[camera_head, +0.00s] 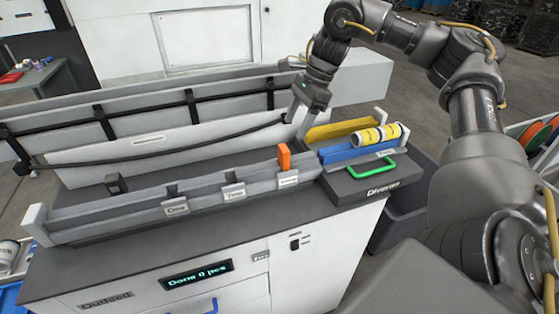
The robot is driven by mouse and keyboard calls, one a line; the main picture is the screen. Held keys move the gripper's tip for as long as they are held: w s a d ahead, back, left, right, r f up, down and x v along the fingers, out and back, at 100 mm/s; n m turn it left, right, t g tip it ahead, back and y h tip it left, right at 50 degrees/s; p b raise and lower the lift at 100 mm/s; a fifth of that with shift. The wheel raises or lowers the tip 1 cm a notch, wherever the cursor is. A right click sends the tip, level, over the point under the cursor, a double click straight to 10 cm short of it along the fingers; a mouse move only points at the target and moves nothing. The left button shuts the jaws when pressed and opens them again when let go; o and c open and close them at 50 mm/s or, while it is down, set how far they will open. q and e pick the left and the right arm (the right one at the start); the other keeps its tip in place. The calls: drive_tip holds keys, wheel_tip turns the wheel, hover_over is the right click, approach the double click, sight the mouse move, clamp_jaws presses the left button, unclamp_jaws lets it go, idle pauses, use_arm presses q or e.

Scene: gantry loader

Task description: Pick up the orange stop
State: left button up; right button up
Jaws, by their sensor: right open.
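The orange stop (284,158) is a small upright block on the grey rail (210,187) of the machine, just above the rightmost of the rail's small labels. My right gripper (294,122) is above and behind the stop, pointing down, apart from it. Its jaws are open and look empty, though the fingertips are small in this view. My right arm reaches in from the right side. My left gripper is not in view.
A black block (115,183) sits farther left on the rail. Right of the stop are a blue trough (345,151), yellow-banded cylinders (377,135), and a green handle (372,168) on the dark "Diverse" cover. A tilted panel with black straps (190,112) stands behind the rail.

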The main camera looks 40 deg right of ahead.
sight(285, 148)
drive_tip(key=x, duration=0.2)
drive_tip(key=b+x, duration=0.1)
drive_tip(key=x, duration=0.1)
drive_tip(key=shift+a+f, duration=0.25)
drive_tip(key=shift+a, duration=0.15)
drive_tip(key=shift+w+a+f, duration=0.1)
drive_tip(key=shift+w+f, duration=0.1)
drive_tip(key=shift+f, duration=0.1)
drive_tip(key=shift+s+f, duration=0.1)
drive_tip(key=shift+s, duration=0.05)
drive_tip(key=x, duration=0.3)
drive_tip(key=shift+a+f, duration=0.1)
drive_tip(key=shift+f, duration=0.35)
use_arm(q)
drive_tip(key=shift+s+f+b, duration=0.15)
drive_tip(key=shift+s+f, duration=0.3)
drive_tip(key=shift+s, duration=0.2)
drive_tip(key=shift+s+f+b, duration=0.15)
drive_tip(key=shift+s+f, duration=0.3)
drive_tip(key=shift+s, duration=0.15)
use_arm(e)
drive_tip(key=shift+a+f, duration=0.25)
drive_tip(key=shift+f, duration=0.35)
drive_tip(key=c, duration=1.1)
